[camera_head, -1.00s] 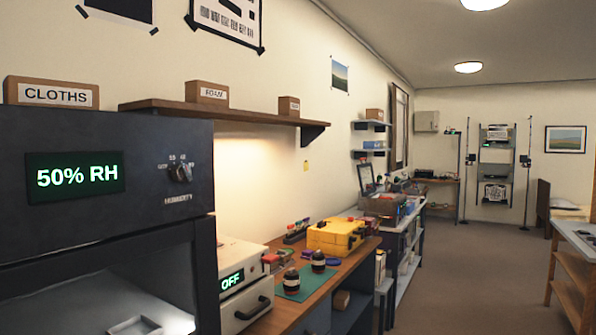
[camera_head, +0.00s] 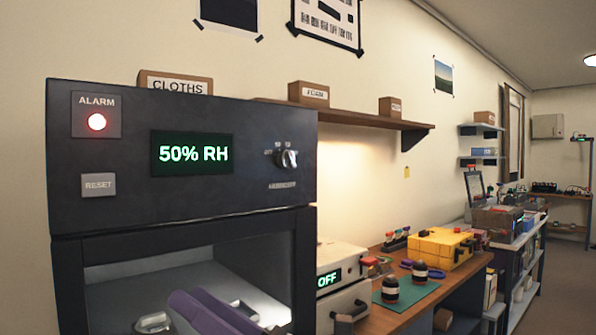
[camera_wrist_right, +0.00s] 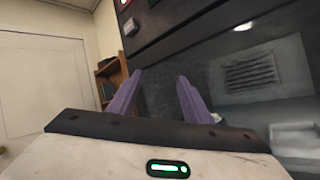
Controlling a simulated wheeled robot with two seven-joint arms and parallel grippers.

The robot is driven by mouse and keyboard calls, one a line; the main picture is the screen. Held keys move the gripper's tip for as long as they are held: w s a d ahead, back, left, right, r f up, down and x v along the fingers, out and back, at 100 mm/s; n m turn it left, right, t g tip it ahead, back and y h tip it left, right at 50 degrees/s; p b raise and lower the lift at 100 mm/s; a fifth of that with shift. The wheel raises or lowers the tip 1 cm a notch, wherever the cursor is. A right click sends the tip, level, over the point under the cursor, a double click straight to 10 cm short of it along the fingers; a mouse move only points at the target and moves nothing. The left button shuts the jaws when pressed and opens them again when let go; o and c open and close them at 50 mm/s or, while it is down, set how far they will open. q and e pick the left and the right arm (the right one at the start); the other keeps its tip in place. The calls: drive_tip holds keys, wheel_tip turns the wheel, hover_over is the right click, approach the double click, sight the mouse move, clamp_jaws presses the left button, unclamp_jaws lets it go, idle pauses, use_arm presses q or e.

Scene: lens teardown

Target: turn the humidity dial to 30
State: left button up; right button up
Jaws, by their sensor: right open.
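The humidity dial (camera_head: 288,158) is a dark knob with a pale pointer on the upper right of the dark cabinet's front panel. Small numbers ring it; which one it points at is too small to read. The green display (camera_head: 190,154) beside it reads 50% RH. My right gripper (camera_head: 200,309) has purple fingers and shows at the bottom of the head view, in front of the cabinet opening, well below the dial and apart from it. In the right wrist view its fingers (camera_wrist_right: 160,76) are spread with nothing between them. The dial cannot be made out there. My left gripper is not in view.
The dark cabinet (camera_head: 62,160) carries a lit red alarm lamp (camera_head: 96,122) and a reset button (camera_head: 98,185). A CLOTHS box (camera_head: 175,86) stands on top. Right of it are a white unit reading OFF (camera_head: 345,258) and a yellow case (camera_head: 440,248). Space before the dial is clear.

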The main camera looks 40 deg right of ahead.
drive_tip(key=s+a+r+n+g+y, duration=0.3)
drive_tip(key=r+n+g, duration=0.4)
drive_tip(key=n, duration=1.1)
drive_tip(key=n+t+h+b, duration=0.2)
drive_tip(key=n+t+h, duration=0.5)
drive_tip(key=n+h, duration=0.7)
approach(293, 158)
drive_tip(key=w+m+h, duration=0.1)
drive_tip(key=w, duration=0.2)
drive_tip(key=w+a+p, duration=0.1)
drive_tip(key=w, duration=0.2)
drive_tip(key=w+m+h+p, duration=0.1)
drive_tip(key=w, duration=0.2)
drive_tip(key=shift+a+r+m+h, duration=0.3)
drive_tip(key=shift+a, duration=0.1)
drive_tip(key=shift+s, duration=0.1)
drive_tip(key=shift+c, duration=0.6)
drive_tip(key=c, duration=0.9)
drive_tip(key=shift+c, duration=0.2)
